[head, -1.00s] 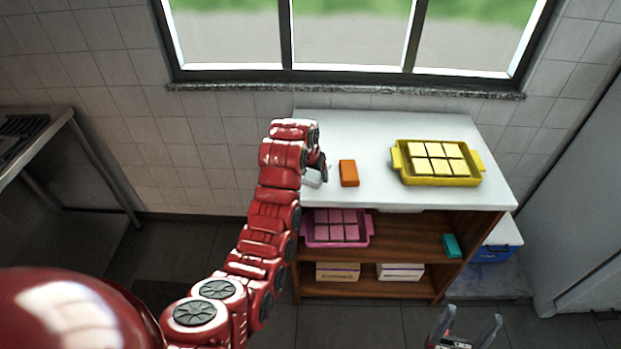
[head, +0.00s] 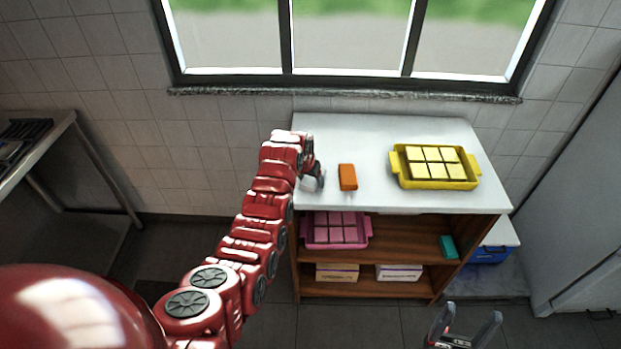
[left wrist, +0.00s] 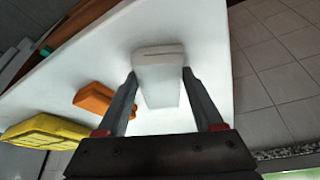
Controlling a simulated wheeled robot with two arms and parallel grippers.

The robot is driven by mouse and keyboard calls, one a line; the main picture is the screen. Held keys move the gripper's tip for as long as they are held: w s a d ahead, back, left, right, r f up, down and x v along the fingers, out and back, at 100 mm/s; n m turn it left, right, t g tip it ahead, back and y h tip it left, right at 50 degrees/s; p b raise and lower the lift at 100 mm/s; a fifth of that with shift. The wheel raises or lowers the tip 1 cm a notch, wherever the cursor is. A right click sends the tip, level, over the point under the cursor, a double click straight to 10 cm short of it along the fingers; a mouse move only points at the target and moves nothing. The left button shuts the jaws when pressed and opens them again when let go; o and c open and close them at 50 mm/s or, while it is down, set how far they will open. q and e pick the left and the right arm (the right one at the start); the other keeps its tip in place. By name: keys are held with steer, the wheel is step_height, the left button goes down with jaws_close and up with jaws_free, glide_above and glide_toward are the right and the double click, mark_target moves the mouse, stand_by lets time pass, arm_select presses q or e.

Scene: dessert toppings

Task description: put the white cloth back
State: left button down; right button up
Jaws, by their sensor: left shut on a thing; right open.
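The white cloth (left wrist: 160,62) is a pale folded block between the fingers of my left gripper (left wrist: 160,78) in the left wrist view. The left gripper is shut on it, at or just above the white counter top; I cannot tell whether the cloth touches it. In the head view my left gripper (head: 317,181) is at the left end of the counter (head: 365,135) and mostly hides the cloth. My right gripper (head: 464,326) is open and empty, low in front of the shelf unit.
An orange block (head: 348,177) stands right of my left gripper. A yellow tray (head: 398,165) with pale blocks is further right. Below are a pink tray (head: 308,232), a teal block (head: 448,246) and boxes (head: 399,273). The counter's back middle is clear.

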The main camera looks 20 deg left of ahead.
arm_select(q)
steer(key=shift+f, duration=0.25)
steer(key=shift+c, duration=0.2)
jaws_free()
steer(key=shift+r, duration=0.1)
steer(key=shift+s, duration=0.1)
